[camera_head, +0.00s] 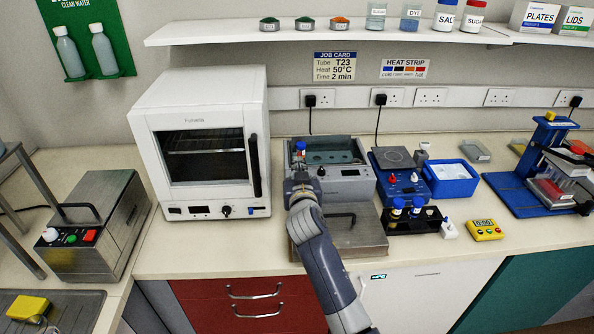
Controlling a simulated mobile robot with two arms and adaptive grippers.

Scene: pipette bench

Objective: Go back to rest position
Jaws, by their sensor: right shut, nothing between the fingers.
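My right gripper (299,170) is shut and empty at the left front of the grey water bath (350,172). Its arm reaches up from the bottom middle of the head view. A blue-capped tube (300,147) shows just beyond the fingertips, at the left part of the bath. My gripper hides its lower part, so I cannot tell whether they touch. My left gripper is out of view.
A metal lid (365,238) with a handle lies before the bath, partly under my arm. The white oven (205,105) stands close on the left. A blue-based hot plate (402,185), black tube rack (425,226) and yellow timer (484,230) stand on the right.

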